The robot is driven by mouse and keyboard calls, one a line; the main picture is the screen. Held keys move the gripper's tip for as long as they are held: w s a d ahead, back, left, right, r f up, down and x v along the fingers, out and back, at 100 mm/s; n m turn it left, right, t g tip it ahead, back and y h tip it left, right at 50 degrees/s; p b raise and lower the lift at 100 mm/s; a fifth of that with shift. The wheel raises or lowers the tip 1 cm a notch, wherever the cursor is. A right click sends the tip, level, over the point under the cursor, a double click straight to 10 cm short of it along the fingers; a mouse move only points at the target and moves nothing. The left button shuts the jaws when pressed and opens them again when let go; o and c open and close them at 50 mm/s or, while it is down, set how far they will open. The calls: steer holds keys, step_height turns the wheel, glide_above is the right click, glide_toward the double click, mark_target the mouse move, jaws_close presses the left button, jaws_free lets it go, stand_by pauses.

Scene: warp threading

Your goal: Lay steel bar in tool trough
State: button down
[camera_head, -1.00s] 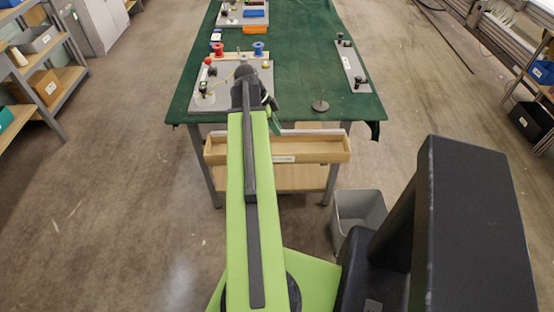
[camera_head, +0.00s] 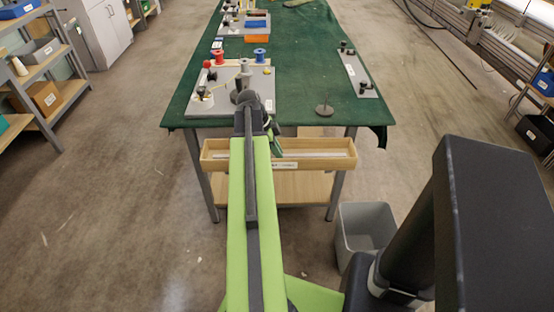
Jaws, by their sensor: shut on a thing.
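The tool trough (camera_head: 220,163) is a long, shallow wooden tray with a small label, at the front of the table. A thin pale grey strip, which looks like the steel bar (camera_head: 315,155), shows along the trough's right half, level with its inside. I cannot tell whether it touches the trough floor. My gripper (camera_head: 274,148) is at the trough, just right of my arm's end, and is shut on the bar. My arm hides much of the gripper, the bar's left part and the trough's middle.
The table has a green cloth (camera_head: 305,85). A grey board (camera_head: 205,98) with posts and spools stands at its left, a grey plate (camera_head: 358,75) with knobs at its right. A grey bin (camera_head: 365,228) stands on the floor.

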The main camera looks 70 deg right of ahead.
steer(key=shift+f, duration=0.15)
steer(key=c, duration=1.4)
jaws_free()
steer(key=shift+c, duration=0.2)
steer(key=p+v, duration=1.1)
steer(key=v, duration=0.1)
steer(key=shift+r, duration=0.2)
steer(key=shift+a, duration=0.1)
